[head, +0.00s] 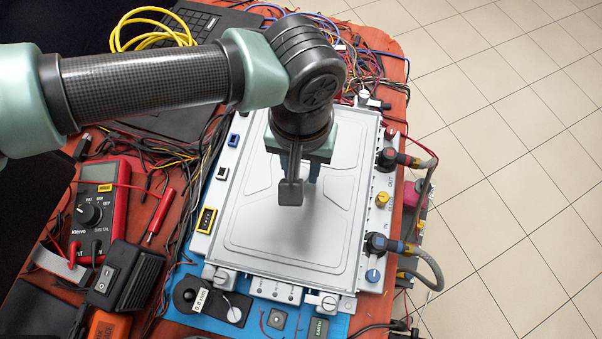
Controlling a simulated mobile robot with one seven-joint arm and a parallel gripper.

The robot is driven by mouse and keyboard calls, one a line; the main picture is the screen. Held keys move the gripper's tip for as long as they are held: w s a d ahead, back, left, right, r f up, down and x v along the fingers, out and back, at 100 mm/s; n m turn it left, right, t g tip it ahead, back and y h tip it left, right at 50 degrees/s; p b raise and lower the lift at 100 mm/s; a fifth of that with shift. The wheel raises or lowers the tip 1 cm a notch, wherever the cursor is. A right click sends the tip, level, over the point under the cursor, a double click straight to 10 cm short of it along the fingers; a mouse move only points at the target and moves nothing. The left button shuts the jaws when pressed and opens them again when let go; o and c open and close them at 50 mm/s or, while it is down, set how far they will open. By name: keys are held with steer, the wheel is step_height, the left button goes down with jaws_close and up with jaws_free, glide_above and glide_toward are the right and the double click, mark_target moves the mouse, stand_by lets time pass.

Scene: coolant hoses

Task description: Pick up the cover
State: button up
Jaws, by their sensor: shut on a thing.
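The cover (262,225) is a large pale grey panel with raised outlines, in the middle of the head view. It lies over a light grey housing (371,215) on the table, and its edges look roughly in line with the housing. I cannot tell whether it is lifted slightly. My gripper (312,178) points down over the cover's upper middle and is shut on it.
Two hose connectors (388,158) (377,243) stick out on the housing's right side. Clamps (222,277) stand at the front edge. A red multimeter (98,208), a black switch box (127,278) and wires crowd the left. A yellow cable (150,33) lies at the back. Tiled floor is clear at right.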

mark_target(301, 173)
jaws_close()
steer(key=shift+r, duration=0.1)
step_height(301, 173, up, 10)
steer(key=p, duration=0.1)
steer(key=shift+p, duration=0.3)
steer(key=shift+w, duration=0.1)
stand_by(0.4)
